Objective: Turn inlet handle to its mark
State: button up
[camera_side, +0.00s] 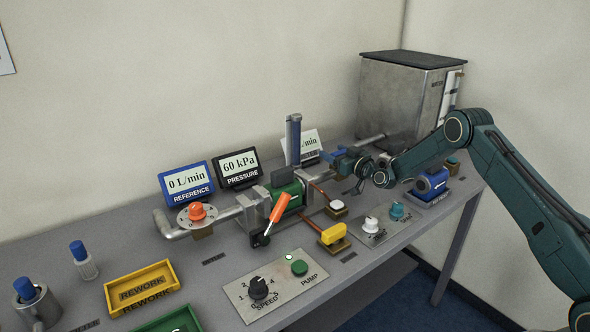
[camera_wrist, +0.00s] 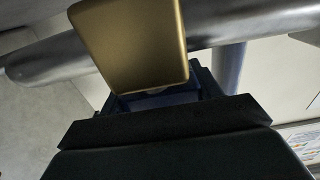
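A blue valve-like part (camera_side: 342,160) sits on the pipe that comes from the steel tank. I cannot read a label naming the inlet handle, and its mark cannot be made out. My gripper (camera_side: 360,186) is at this part, just right of it and partly over it. In the wrist view a flat brass-coloured piece (camera_wrist: 135,45) fills the top middle, close to the camera, with a grey pipe (camera_wrist: 245,25) behind it. The dark gripper body covers the lower half. The fingertips are hidden, so I cannot tell whether they are open or hold anything.
The steel tank (camera_side: 402,95) stands at the back right. An orange lever (camera_side: 280,207), a yellow handle (camera_side: 334,233) and an orange knob (camera_side: 197,211) are along the pipework. A speed and pump panel (camera_side: 283,296) and a yellow rework tray (camera_side: 118,301) lie in front.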

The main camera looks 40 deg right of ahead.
jog(key=shift+n+y, duration=0.4)
jog(key=shift+y, duration=0.4)
jog(key=shift+a+n+g+y, duration=0.15)
jog(key=shift+n+y, duration=0.4)
jog(key=shift+y, duration=0.2)
jog(key=shift+a+n+g+y, duration=0.1)
jog(key=shift+n+g+y, duration=0.05)
jog(key=shift+n+y, duration=0.5)
jog(key=o, duration=1)
jog(key=shift+s, duration=0.1)
jog(key=shift+v, duration=3.65)
